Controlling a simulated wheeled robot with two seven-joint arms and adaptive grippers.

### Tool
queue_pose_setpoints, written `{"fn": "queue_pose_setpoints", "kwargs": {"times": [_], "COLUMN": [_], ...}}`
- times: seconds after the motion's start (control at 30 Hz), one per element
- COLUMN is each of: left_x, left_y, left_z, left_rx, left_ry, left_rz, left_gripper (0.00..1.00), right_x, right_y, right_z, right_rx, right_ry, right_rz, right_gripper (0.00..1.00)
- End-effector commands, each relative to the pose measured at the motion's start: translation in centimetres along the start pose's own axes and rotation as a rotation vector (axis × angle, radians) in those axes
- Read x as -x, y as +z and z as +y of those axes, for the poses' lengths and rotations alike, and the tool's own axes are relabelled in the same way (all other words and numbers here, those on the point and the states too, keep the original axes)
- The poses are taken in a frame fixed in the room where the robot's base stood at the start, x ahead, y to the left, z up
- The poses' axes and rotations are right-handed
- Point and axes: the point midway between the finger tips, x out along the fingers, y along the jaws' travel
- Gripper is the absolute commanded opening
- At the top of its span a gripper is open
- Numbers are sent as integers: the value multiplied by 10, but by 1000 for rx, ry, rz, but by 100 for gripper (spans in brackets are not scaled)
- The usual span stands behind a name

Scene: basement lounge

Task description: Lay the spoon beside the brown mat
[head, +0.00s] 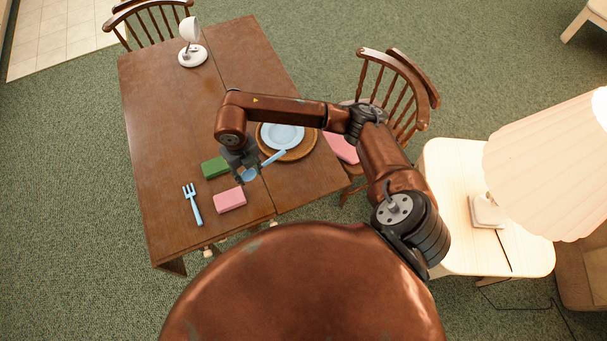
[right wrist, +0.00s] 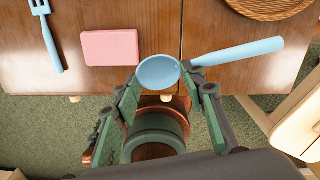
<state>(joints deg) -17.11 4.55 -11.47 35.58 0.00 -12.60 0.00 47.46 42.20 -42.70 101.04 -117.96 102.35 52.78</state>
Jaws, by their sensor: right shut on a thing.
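The light blue spoon (head: 274,157) is in my right gripper (head: 246,172), over the table's near part. In the right wrist view the spoon's bowl (right wrist: 158,73) lies between the fingertips (right wrist: 168,84) and its handle points to the right. The round brown woven mat (head: 291,157) lies on the table just right of the gripper, with a light blue plate (head: 283,135) on it. The handle's end comes close to the mat's edge in the head view; I cannot tell its height above the table. My left gripper is not in view.
A green block (head: 215,167), a pink block (head: 230,200) and a blue fork (head: 192,204) lie left of the gripper on the wooden table (head: 165,120). A white lamp (head: 192,55) stands at the far end. Chairs stand at the right and far sides.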

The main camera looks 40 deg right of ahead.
Motion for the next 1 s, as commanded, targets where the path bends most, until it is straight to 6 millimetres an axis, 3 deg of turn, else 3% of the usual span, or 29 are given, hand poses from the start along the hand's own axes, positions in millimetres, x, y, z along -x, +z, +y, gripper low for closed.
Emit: {"fn": "queue_pose_setpoints", "kwargs": {"times": [0.1,0.27,0.37,0.7,0.83,1.0], "left_x": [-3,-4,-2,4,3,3], "left_y": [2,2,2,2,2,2], "left_z": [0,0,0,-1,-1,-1], "left_rx": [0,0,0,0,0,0], "left_ry": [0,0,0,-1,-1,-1], "left_rz": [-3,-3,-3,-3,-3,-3], "left_gripper": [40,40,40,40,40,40], "right_x": [0,0,-7,-42,-68,-85], "right_y": [3,4,-1,-29,-36,-40], "right_z": [3,1,-12,-86,-102,-117], "right_rx": [-149,-245,-260,-258,-257,-254], "right_ry": [1,1,-1,-2,0,1], "right_rz": [4,7,10,10,12,7], "right_gripper": [20,20,20,20,20,20]}}
